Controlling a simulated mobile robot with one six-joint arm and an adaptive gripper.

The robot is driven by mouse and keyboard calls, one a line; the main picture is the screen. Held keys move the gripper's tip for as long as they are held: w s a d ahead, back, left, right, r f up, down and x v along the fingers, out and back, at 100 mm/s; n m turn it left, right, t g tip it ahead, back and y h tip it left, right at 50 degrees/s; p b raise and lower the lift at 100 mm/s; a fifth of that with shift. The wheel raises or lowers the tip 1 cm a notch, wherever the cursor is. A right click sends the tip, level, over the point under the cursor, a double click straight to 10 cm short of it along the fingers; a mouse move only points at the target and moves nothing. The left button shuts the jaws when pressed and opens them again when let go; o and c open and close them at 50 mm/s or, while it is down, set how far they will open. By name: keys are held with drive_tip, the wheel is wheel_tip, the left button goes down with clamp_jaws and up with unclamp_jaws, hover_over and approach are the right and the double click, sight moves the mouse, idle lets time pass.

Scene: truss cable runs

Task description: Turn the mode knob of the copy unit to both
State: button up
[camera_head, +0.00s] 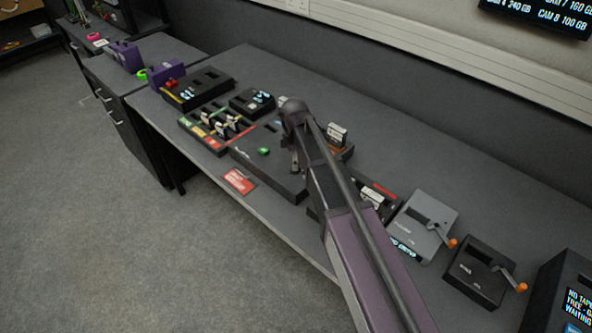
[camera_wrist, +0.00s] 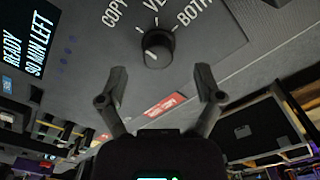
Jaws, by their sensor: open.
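The copy unit (camera_wrist: 100,40) is a dark grey panel filling the upper part of the wrist view. Its black round mode knob (camera_wrist: 157,50) has a pale mark on its face. The labels COPY, one partly cut off starting "VE", and BOTH fan out around it; which one the knob points to I cannot tell for sure. My gripper (camera_wrist: 160,86) is open and empty, its fingers apart on either side of the knob's line, short of it. In the head view the copy unit (camera_head: 270,177) lies under my gripper (camera_head: 294,168), and my arm hides its knob.
A red card (camera_head: 240,181) lies at the bench's front edge. A tray with several cards (camera_head: 218,127) stands left; grey (camera_head: 420,225) and black (camera_head: 478,272) crank boxes stand right.

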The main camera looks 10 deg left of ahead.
drive_tip(key=shift+f+b, duration=1.2)
drive_tip(key=shift+f, duration=0.3)
